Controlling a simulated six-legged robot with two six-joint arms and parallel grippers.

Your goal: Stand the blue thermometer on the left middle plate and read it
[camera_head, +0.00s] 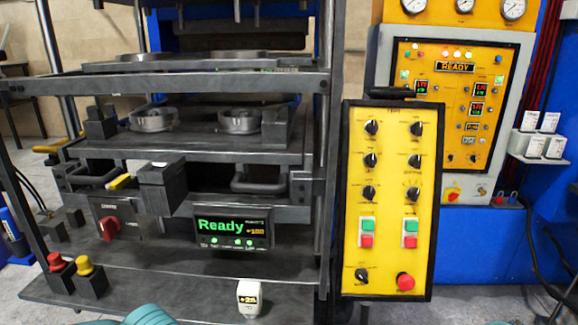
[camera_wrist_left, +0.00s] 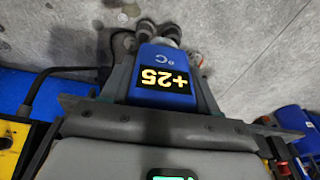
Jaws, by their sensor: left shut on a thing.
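The blue thermometer (camera_wrist_left: 165,60) is in the left wrist view, its display reading +25 upside down. My left gripper (camera_wrist_left: 163,82) is shut on it, a finger on each side. The head view does not show this thermometer or the gripper. In the head view, the press's middle plate (camera_head: 210,148) is a dark shelf bearing two round metal rings, one at the left (camera_head: 154,119) and one at the right (camera_head: 239,121). No thermometer is seen on it. My right gripper is in neither view.
A white thermometer (camera_head: 247,298) stands on the lower front shelf. A "Ready" display (camera_head: 231,227) hangs below the middle plate. Dark blocks (camera_head: 100,122) flank the rings. A yellow control panel (camera_head: 388,200) stands to the right. The upper plate (camera_head: 200,65) limits height above the middle one.

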